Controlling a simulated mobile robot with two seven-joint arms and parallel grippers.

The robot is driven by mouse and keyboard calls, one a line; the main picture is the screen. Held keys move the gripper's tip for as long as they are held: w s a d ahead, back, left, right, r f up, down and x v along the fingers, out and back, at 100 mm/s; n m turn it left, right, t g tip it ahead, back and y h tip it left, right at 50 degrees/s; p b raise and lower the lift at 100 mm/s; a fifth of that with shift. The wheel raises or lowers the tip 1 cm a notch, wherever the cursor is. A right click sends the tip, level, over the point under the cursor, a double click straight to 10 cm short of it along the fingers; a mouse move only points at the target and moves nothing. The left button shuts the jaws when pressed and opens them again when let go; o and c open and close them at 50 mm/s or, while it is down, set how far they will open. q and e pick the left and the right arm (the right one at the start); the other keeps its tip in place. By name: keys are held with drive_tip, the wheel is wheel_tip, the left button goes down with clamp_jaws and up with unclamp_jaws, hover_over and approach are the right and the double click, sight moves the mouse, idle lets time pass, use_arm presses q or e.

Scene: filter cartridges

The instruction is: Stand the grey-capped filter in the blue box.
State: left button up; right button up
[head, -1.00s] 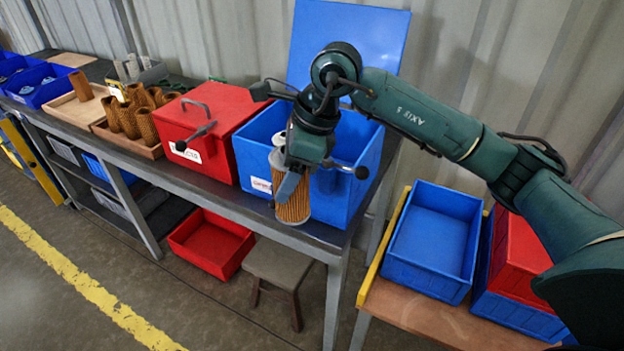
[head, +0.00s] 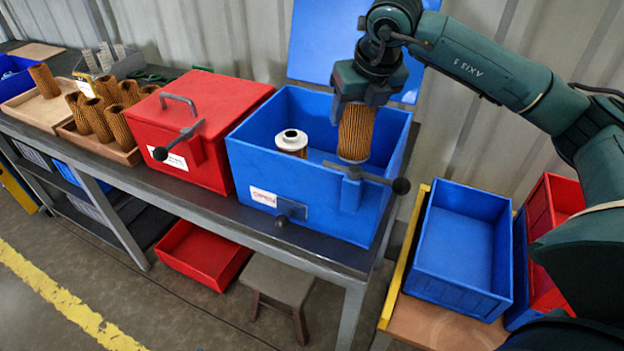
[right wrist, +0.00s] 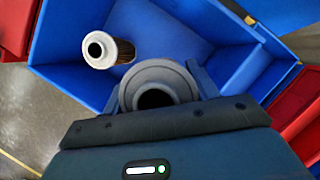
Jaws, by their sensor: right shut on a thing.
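My right gripper (head: 362,98) is shut on the grey-capped filter (head: 355,132) and holds it near upright, over the right part of the open blue box (head: 268,168). Its pleated amber body hangs below the fingers, and in the head view its cap is hidden by the gripper. The right wrist view shows the grey ring cap (right wrist: 157,84) with a dark hole between the fingers. Another filter with a pale cap (head: 291,138) stands inside the box to the left, apart from the held one. My left gripper is not in view.
The blue box's raised lid (head: 330,45) stands behind it. A latch handle (head: 362,174) projects along the front rim. A closed red box (head: 205,120) stands close on the left. Several filters stand in a wooden tray (head: 112,148) farther left. Bins stand at the lower right.

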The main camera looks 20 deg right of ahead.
sight(353, 140)
drive_tip(key=x, duration=0.3)
drive_tip(key=shift+s+f, duration=0.1)
drive_tip(key=shift+f, duration=0.05)
drive_tip(key=f, duration=0.4)
drive_tip(key=shift+s, duration=0.25)
wheel_tip(353, 140, down, 4)
drive_tip(key=shift+f, duration=0.15)
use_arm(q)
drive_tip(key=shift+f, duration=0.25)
use_arm(e)
drive_tip(key=shift+w, duration=0.1)
drive_tip(key=shift+f, duration=0.1)
drive_tip(key=shift+f, duration=0.2)
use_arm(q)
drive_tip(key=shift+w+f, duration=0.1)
use_arm(e)
drive_tip(key=o, duration=1)
drive_tip(key=shift+r, duration=0.1)
